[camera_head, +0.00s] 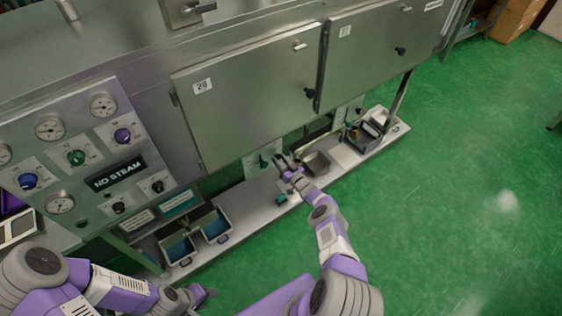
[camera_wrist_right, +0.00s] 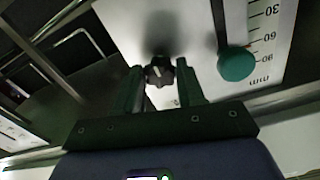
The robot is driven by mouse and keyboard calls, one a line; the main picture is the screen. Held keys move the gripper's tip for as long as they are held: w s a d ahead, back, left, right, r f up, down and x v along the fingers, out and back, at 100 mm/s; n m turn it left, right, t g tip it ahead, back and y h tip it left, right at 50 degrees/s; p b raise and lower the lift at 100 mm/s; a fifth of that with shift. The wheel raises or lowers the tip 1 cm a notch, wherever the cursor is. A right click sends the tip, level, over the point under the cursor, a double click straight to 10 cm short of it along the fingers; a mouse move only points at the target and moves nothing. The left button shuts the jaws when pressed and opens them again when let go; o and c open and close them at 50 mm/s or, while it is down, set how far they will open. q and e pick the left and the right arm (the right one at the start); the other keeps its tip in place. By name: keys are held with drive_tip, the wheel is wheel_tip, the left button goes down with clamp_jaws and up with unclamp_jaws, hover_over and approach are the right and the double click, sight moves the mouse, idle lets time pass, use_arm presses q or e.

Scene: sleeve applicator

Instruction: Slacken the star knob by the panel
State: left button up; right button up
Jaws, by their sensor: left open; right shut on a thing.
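The star knob (camera_wrist_right: 158,72) is dark with a pale mark and sits on a white scale panel (camera_wrist_right: 285,45) in the right wrist view. My right gripper (camera_wrist_right: 160,88) is shut on it, with one finger on either side. In the head view this gripper (camera_head: 283,161) reaches low under the cabinet door marked 29, and I cannot make out the knob there. A round green knob (camera_wrist_right: 237,63) sits on the panel to the right of the fingers, by the mm scale. My left gripper (camera_head: 206,294) is open and empty, low in the head view.
A pale shelf (camera_head: 250,198) runs below the cabinet doors. It carries blue-lined bins (camera_head: 213,224), a metal tray (camera_head: 318,162) and a dark box (camera_head: 362,138). A gauge panel (camera_head: 88,158) with a NO STEAM sign stands at left.

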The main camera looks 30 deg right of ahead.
drive_tip(key=shift+d, duration=0.1)
drive_tip(key=o, duration=1)
drive_tip(key=shift+o, duration=0.2)
drive_tip(key=shift+s, duration=0.1)
drive_tip(key=s+p, duration=0.5)
drive_tip(key=s, duration=0.2)
drive_tip(key=shift+s+d, duration=0.2)
drive_tip(key=shift+d, duration=0.05)
